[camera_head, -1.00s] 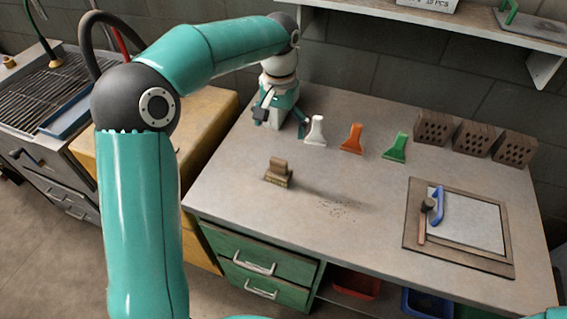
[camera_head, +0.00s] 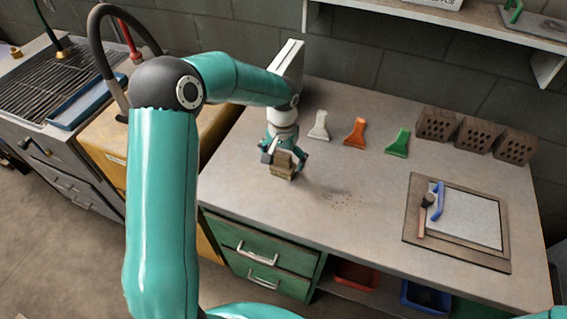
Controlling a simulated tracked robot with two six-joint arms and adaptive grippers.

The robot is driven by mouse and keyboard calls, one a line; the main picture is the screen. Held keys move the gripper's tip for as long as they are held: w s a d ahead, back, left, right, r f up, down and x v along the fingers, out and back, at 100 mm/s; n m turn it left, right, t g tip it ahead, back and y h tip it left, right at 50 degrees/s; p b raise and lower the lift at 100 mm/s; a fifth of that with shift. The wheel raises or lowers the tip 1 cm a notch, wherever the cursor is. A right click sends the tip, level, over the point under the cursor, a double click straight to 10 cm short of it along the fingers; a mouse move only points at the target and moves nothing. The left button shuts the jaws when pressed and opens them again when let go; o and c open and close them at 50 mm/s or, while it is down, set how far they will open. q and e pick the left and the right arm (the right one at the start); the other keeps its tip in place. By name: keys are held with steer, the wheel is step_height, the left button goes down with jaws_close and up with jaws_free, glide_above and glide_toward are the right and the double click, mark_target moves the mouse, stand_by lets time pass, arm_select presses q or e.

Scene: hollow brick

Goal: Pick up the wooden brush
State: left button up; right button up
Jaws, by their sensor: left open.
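The wooden brush (camera_head: 283,166) is a small tan block with a raised grip, standing on the grey workbench (camera_head: 330,235) near its left side. My left gripper (camera_head: 284,157) has come down over it from behind. Its dark fingers are open, one on the left and one on the right of the brush's upper part. I cannot tell whether either finger touches the brush. The brush's back is partly hidden by the gripper. My right gripper is not in view.
Hollow bricks (camera_head: 475,134) stand at the back right. Crumbs (camera_head: 340,197) lie right of the brush.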

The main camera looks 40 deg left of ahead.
arm_select(q)
steer(key=shift+f, duration=1.35)
steer(key=c, duration=1.3)
steer(key=shift+r, duration=0.1)
steer(key=shift+r, duration=0.8)
step_height(320, 180, up, 18)
steer(key=shift+r+b, duration=0.2)
steer(key=shift+b, duration=0.5)
